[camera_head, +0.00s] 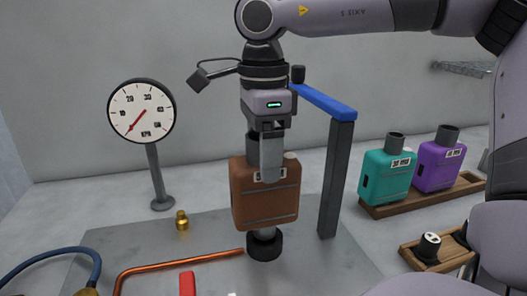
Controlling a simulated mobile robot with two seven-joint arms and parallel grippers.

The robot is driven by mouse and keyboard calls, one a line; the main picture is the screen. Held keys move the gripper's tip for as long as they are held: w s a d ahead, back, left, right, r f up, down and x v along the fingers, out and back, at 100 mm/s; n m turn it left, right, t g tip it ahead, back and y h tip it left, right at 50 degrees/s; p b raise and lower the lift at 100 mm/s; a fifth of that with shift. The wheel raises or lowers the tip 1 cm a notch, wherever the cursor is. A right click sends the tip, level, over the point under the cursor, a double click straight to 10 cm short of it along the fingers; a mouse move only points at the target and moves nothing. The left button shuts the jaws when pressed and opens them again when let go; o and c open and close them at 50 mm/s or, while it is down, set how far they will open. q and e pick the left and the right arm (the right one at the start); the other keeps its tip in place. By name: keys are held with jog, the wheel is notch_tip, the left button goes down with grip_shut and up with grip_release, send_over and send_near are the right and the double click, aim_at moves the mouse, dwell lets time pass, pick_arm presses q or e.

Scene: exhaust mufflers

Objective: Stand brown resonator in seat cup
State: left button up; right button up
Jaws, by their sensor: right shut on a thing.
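The brown resonator (265,205) is upright near the middle of the view, a boxy can with a grey pipe stub below. My right gripper (270,172) comes down from above and is shut on its upper part, hiding part of the top. The black seat cup (264,246) is on the grey plate directly under the resonator. The lower stub reaches down to the cup's opening. I cannot tell whether it is fully seated. My left gripper is not in view.
A dark post with a blue top bar (325,102) stands close right of the resonator. A dial gauge (141,112) stands left. A copper pipe (180,262), brass fitting (182,221) and red object (187,283) lie near. Teal (387,174) and purple (437,166) resonators stand right.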

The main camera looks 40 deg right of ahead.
jog(key=shift+f+b, duration=1.15)
jog(key=shift+f, duration=0.45)
dwell(0.7)
jog(key=o, duration=1.1)
jog(key=shift+c, duration=0.2)
notch_tip(320, 180, up, 6)
jog(key=shift+r+p, duration=0.1)
jog(key=shift+p, duration=0.5)
jog(key=shift+r, duration=0.5)
